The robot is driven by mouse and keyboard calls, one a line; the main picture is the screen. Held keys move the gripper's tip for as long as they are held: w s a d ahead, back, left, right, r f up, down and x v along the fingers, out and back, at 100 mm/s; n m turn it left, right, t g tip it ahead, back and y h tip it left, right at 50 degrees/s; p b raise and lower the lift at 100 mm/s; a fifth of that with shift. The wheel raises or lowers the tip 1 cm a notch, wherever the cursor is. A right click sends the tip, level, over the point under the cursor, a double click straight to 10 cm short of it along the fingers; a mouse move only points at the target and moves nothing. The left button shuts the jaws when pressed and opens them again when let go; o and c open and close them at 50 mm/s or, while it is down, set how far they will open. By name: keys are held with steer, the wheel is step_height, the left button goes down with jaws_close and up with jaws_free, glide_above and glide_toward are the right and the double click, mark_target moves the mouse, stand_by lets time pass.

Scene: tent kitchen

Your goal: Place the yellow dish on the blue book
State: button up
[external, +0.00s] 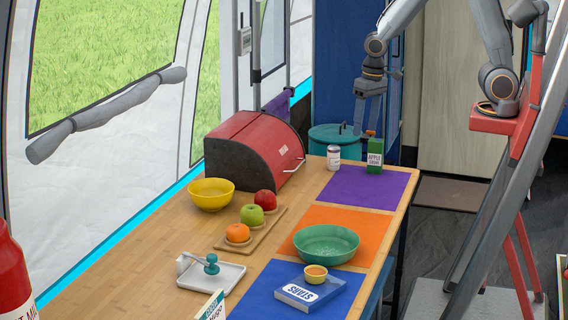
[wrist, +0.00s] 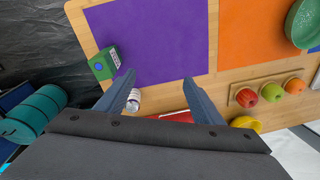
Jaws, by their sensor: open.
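The book lies flat on a blue mat, with a white label reading STARS. A larger yellow bowl (external: 211,195) stands at the left by the tent wall; part of it shows in the wrist view (wrist: 245,124). My gripper (external: 366,132) is open and empty over the far end of the table, well away from dish and book. Its fingers (wrist: 158,78) point over the purple mat. Neither dish nor book shows in the wrist view.
A green bowl (external: 326,244) stands on the orange mat just behind the book. A juice carton (external: 375,156) and a white can (external: 333,157) stand near my gripper. A red bread box (external: 256,152), fruit board (external: 263,229) and white tray (external: 213,275) occupy the left. The purple mat (external: 362,188) is clear.

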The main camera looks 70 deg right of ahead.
steer(key=s+d+n, duration=0.4)
steer(key=s+d, duration=0.5)
steer(key=shift+s+d+f+h, duration=0.2)
steer(key=shift+d+f+h, duration=0.1)
steer(key=shift+f, duration=0.1)
